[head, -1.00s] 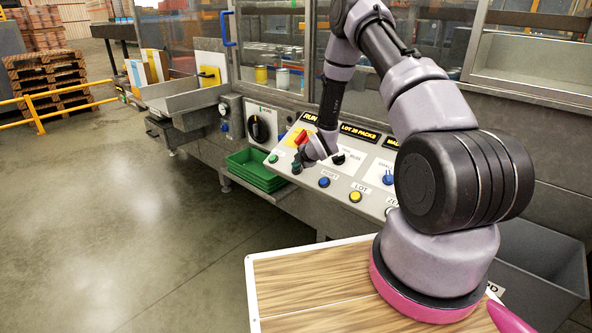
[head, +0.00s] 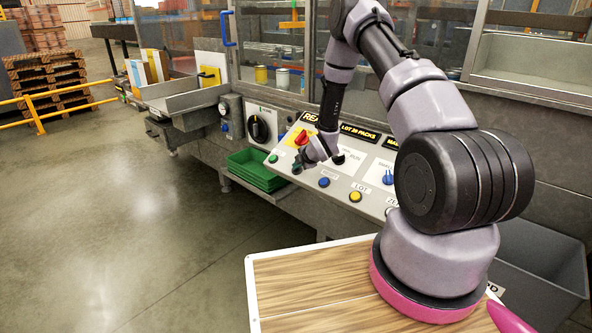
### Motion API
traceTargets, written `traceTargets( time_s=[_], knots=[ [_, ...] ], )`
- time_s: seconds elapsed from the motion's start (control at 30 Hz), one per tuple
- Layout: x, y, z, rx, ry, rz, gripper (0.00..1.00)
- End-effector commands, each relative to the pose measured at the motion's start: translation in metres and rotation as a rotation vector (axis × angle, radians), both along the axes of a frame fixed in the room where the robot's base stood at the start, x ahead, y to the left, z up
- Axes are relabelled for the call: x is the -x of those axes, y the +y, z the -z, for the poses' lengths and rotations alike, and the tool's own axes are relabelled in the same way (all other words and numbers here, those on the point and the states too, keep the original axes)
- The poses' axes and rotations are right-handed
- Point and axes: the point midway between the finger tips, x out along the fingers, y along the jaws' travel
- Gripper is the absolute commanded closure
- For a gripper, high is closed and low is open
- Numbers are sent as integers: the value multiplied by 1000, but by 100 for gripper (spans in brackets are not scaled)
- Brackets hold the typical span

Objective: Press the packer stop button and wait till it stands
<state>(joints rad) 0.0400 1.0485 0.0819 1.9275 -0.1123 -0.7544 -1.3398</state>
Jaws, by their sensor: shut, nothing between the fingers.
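The packer's sloped control panel (head: 373,172) stands in front of the machine in the head view. A dark display at its top left (head: 311,117) shows letters beginning "REA", partly cut off by my arm. A red knob (head: 301,138) sits on a yellow plate. A green button (head: 273,158), a blue button (head: 324,182) and a yellow button (head: 355,197) line the lower edge. My gripper (head: 299,163) is shut and empty, its tips low over a dark button at the lower left. Whether they touch it cannot be told. The stop button's label is not readable.
A green crate (head: 256,172) sits below the panel's left end. A grey bin (head: 541,268) stands at the right. A wood-topped surface (head: 300,285) lies in front. The floor at left is clear up to a yellow rail (head: 66,107).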

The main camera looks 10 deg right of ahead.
Motion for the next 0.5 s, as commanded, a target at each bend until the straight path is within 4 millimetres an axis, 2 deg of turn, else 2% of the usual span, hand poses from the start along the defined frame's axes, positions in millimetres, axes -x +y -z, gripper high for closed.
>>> traceTargets(
  time_s=[0.5],
  knots=[
    [5,7,-14,0,1,0,100]
  ],
)
